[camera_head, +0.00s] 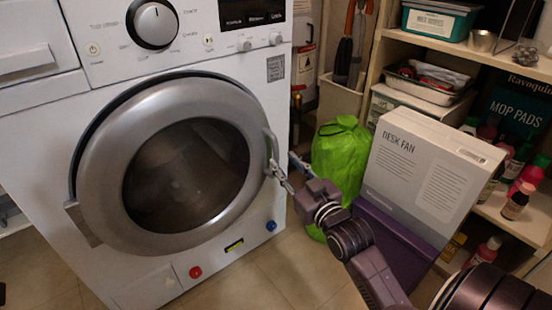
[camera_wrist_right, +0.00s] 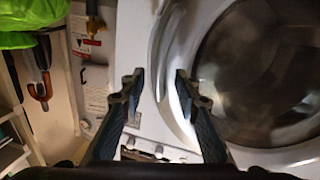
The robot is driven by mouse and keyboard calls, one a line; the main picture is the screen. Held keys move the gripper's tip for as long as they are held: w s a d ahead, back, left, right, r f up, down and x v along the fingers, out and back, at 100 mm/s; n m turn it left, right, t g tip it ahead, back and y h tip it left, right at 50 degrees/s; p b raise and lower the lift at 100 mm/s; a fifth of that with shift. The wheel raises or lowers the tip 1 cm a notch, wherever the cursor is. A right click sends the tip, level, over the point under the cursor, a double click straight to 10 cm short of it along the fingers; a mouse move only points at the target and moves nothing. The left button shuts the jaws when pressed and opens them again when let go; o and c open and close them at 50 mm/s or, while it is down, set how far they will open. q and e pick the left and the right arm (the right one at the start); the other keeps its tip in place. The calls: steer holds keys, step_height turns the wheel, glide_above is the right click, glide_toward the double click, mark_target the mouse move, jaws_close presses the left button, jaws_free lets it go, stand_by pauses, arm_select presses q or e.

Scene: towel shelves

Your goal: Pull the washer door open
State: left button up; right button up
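The white washer (camera_head: 240,75) stands at the left with its round silver door (camera_head: 105,180) facing me. A dark band shows along the door's upper and left rim; I cannot tell if the door is slightly ajar. The door handle (camera_head: 270,147) is on the door's right edge. My right gripper (camera_head: 287,170) is at the handle, its fingers spread on either side of the handle's lower part. In the right wrist view, my right gripper (camera_wrist_right: 158,84) is open, with the silver door rim (camera_wrist_right: 180,95) beside one fingertip. Contact cannot be told. My left gripper is out of view.
A green bag (camera_head: 340,150) and a desk fan box (camera_head: 425,170) stand close to my right arm. Shelves (camera_head: 530,220) with bottles and trays fill the right side. Tiled floor (camera_head: 270,270) in front of the washer is clear.

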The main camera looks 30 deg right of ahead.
mark_target(277, 155)
steer(key=shift+w+d+b, duration=0.15)
steer(key=shift+w+b, duration=0.35)
steer(key=shift+w, duration=0.95)
steer(key=shift+w+d+b, duration=0.15)
steer(key=shift+w+b, duration=0.3)
steer(key=shift+w, duration=0.95)
steer(key=shift+c, duration=0.6)
jaws_close()
